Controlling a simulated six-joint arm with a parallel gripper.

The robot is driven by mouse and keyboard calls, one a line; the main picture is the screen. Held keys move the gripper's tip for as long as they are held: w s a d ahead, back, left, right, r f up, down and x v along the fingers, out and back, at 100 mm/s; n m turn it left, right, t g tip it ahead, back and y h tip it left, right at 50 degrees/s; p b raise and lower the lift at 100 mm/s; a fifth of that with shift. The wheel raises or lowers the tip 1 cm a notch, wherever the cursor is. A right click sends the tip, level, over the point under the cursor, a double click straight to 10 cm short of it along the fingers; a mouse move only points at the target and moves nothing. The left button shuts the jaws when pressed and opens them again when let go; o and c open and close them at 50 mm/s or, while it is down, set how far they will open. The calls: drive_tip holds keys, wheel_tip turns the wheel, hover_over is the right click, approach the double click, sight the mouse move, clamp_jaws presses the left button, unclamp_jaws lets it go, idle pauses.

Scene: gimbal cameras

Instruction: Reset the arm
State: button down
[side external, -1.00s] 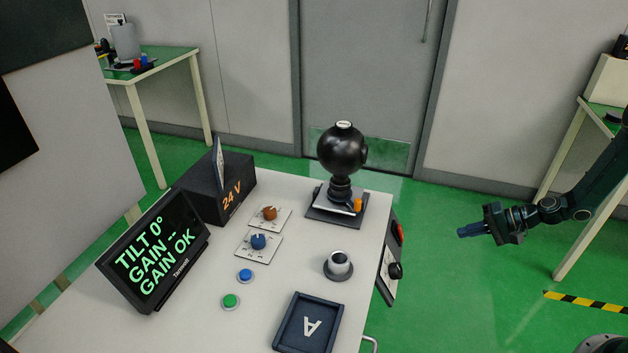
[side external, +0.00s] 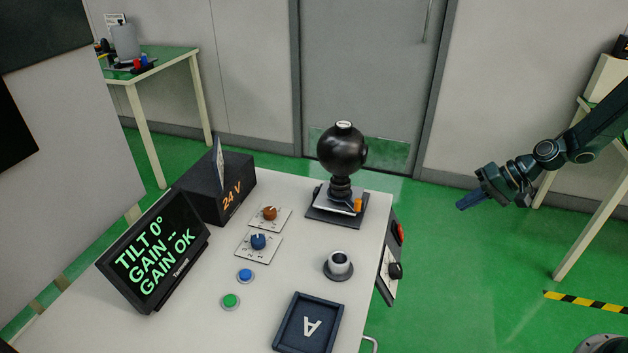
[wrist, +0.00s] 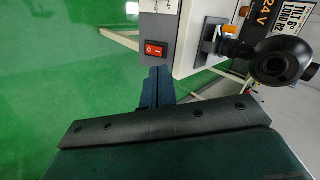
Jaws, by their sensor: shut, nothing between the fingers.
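My gripper (side external: 468,202) is shut and empty, in the air over the green floor to the right of the white table (side external: 285,240). Its fingers point left and a little down. In the wrist view the shut fingers (wrist: 158,88) show in front of the table's side, below a red rocker switch (wrist: 154,50). The black ball-shaped camera (side external: 342,148) stands upright on its mount on the table, apart from my gripper.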

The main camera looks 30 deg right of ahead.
drive_tip(key=s+a+r+n+h, duration=0.1)
drive_tip(key=s+a+r, duration=0.2)
drive_tip(key=r, duration=0.3)
drive_tip(key=s+a+r+n+g+h, duration=0.1)
drive_tip(key=s+a+r+n+h, duration=0.15)
drive_tip(key=r, duration=0.35)
drive_tip(key=s+a+r+n+h, duration=0.1)
drive_tip(key=s+a+r, duration=0.25)
drive_tip(key=r, duration=0.35)
drive_tip(key=s+a+r, duration=0.1)
drive_tip(key=s+r, duration=0.1)
drive_tip(key=s, duration=0.3)
drive_tip(key=s+a+r+t+h, duration=0.1)
drive_tip(key=s+r, duration=0.1)
drive_tip(key=s, duration=0.4)
drive_tip(key=s+a+r+h, duration=0.1)
drive_tip(key=s+r, duration=0.1)
drive_tip(key=s, duration=0.3)
drive_tip(key=shift+s+r+n, duration=0.3)
drive_tip(key=shift+n, duration=0.05)
drive_tip(key=shift+w, duration=0.15)
